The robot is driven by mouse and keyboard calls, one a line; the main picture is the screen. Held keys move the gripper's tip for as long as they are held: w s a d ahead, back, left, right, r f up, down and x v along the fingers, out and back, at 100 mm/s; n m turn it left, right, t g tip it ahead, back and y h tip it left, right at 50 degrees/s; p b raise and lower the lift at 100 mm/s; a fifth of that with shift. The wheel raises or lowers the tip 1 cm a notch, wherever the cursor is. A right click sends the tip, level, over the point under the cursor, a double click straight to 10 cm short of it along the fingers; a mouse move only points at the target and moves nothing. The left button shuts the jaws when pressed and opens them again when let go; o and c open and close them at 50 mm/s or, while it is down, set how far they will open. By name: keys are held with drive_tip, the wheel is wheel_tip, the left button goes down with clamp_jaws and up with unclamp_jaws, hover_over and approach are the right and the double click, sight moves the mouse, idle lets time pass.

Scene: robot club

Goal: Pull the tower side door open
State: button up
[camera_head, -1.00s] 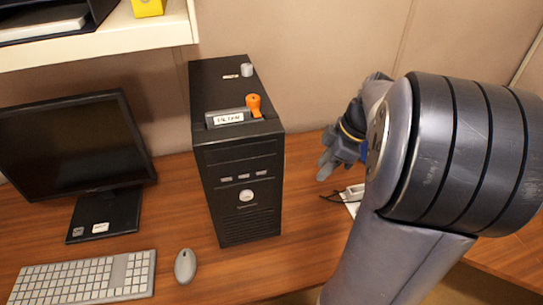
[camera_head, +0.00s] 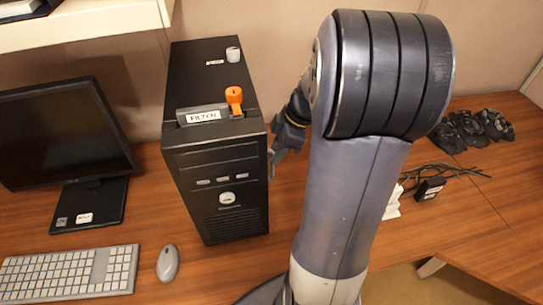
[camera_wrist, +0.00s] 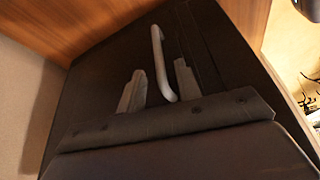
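The black computer tower (camera_head: 222,207) stands upright on the desk, with a label reading "FILTER" and an orange latch (camera_head: 235,97) on top. In the wrist view its dark side door (camera_wrist: 105,75) fills most of the picture and looks closed. A pale grey bar handle (camera_wrist: 157,50) stands on the door. My gripper (camera_wrist: 159,67) is open, with one finger on each side of the handle in the picture; I cannot tell whether they touch it. In the head view my gripper (camera_head: 275,158) is close to the tower's right side, and the handle is hidden.
A monitor (camera_head: 60,130), keyboard (camera_head: 65,272) and mouse (camera_head: 168,263) are left of the tower. Cables with a black adapter (camera_head: 430,188) and dark items (camera_head: 475,128) lie on the right of the desk (camera_head: 470,225). A shelf (camera_head: 80,30) hangs above the monitor.

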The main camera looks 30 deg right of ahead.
sight(272, 175)
drive_tip(key=shift+x, duration=1.85)
drive_tip(key=shift+c, duration=0.5)
clamp_jaws()
